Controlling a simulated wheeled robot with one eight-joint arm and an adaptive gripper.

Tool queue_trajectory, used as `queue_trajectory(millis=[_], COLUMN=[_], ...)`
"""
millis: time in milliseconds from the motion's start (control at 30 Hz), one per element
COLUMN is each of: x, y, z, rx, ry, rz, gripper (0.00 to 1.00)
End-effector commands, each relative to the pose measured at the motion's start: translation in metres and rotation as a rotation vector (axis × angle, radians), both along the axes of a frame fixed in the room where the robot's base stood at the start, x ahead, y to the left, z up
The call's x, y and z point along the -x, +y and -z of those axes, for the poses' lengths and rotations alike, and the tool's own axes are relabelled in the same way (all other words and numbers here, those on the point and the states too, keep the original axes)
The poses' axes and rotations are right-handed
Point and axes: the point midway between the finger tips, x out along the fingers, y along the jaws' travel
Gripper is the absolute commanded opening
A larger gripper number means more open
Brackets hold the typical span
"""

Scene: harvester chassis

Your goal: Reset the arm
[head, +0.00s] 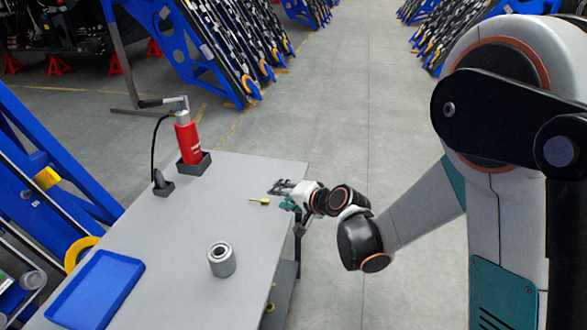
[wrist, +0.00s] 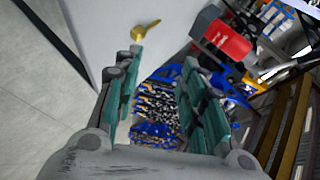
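My gripper (head: 283,189) is at the far right edge of the grey table, reached out by my arm from the right. In the wrist view my gripper (wrist: 158,85) shows its two teal-padded fingers spread apart with nothing between them. A small yellow item (head: 259,201) lies on the table just left of and nearer than the gripper in the head view. It also shows beyond the left finger in the wrist view (wrist: 144,31). The two do not appear to touch.
The grey table (head: 180,245) holds a red bottle (head: 188,140) in a black holder, a small dark holder (head: 162,184) with a cable, a grey cylinder (head: 221,260) and a blue tray (head: 97,290). Blue racks (head: 215,50) stand behind. The floor (head: 345,90) right of the table is clear.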

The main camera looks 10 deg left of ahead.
Motion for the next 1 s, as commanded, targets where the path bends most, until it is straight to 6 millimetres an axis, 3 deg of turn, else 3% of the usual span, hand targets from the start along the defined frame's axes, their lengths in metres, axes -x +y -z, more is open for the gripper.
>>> queue_trajectory(millis=[167,267,567,800,1000], x=[0.000,0.002,0.026,0.069,0.115], y=[-0.006,-0.022,-0.101,-0.159,-0.205], z=[-0.006,-0.021,-0.081,-0.115,-0.131], rx=[0.012,0.048,0.236,0.408,0.555], ry=[-0.004,-0.017,-0.065,-0.090,-0.097], rz=[0.004,0.012,0.047,0.042,0.030], gripper=[0.38,0.38,0.38,0.38,0.38])
